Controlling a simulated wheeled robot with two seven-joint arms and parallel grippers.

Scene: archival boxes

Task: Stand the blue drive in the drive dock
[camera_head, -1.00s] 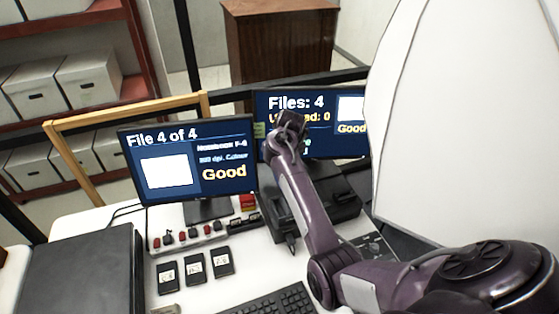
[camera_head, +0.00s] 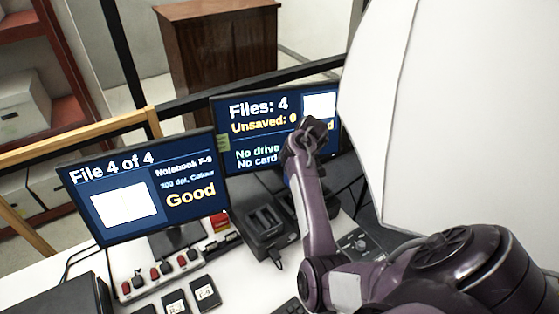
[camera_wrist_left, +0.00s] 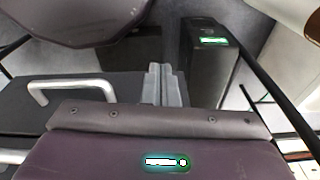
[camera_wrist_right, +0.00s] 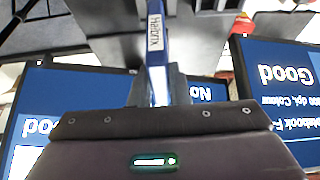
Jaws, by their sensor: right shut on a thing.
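The blue drive (camera_wrist_right: 156,45) shows in the right wrist view as a narrow blue piece with a white lettered label. My right gripper (camera_wrist_right: 160,90) is shut on it. In the head view my right arm reaches over the desk and its wrist hides the fingertips; a little blue shows at its left edge. The drive dock (camera_head: 263,224), a black box with slots in its top, stands on the desk left of my right forearm. I cannot tell the gap between drive and dock. My left gripper (camera_wrist_left: 163,84) shows only in the left wrist view, its fingers together and empty.
Two monitors (camera_head: 140,190) (camera_head: 275,130) stand behind the dock. A large white panel (camera_head: 450,120) fills the right side. A cable runs from the dock's front.

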